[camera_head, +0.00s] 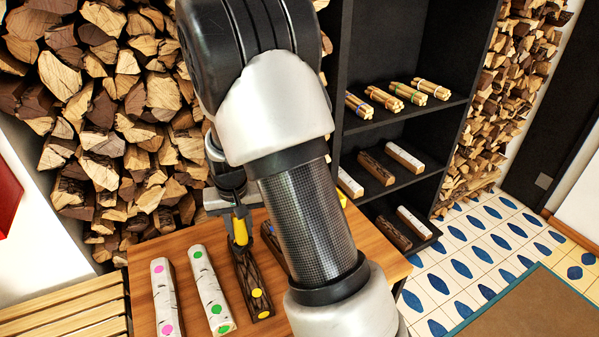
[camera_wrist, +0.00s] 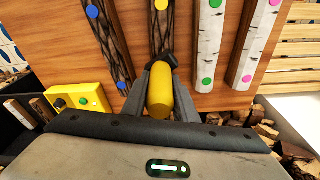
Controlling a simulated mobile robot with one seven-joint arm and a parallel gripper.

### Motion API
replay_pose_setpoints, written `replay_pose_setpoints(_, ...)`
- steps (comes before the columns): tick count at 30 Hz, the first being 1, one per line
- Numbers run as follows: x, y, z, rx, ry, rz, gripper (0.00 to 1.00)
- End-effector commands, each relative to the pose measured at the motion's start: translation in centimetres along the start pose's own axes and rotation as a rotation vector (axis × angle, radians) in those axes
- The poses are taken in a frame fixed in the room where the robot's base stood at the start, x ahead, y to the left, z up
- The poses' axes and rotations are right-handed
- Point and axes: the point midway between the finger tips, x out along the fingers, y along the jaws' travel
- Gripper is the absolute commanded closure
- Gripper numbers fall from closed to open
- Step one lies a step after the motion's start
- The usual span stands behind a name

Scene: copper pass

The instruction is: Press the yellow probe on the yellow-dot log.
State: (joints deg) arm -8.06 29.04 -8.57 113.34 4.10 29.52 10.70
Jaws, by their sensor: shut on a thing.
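The yellow probe (camera_head: 240,230) is between the fingers of my gripper (camera_head: 236,208), which is shut on it. The probe also shows in the wrist view (camera_wrist: 160,92), its dark tip toward the yellow-dot log (camera_wrist: 163,32). That log has dark bark and lies on the wooden table in the head view (camera_head: 250,272), with yellow dots at its near end. The probe is over the log's far end. I cannot tell whether the tip touches the bark. Any dot under the probe is hidden.
A green-dot birch log (camera_head: 207,290) and a pink-dot birch log (camera_head: 163,297) lie to the left. A blue-dot dark log (camera_wrist: 112,50) is beside the yellow-dot log. A yellow box (camera_wrist: 78,100) with a knob sits near the table edge. A black shelf (camera_head: 400,180) stands behind.

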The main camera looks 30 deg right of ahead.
Motion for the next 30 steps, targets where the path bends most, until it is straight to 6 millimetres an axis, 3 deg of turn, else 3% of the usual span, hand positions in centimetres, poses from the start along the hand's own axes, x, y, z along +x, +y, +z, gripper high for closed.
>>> replay_pose_setpoints(6, -3.5, 0.9, 3.6, -0.143, 0.000, -0.024, 0.96)
replay_pose_setpoints(11, -4.5, 1.3, 5.5, -0.224, 0.001, -0.035, 0.96)
replay_pose_setpoints(30, -4.3, 1.3, 5.6, -0.229, 0.001, -0.035, 0.96)
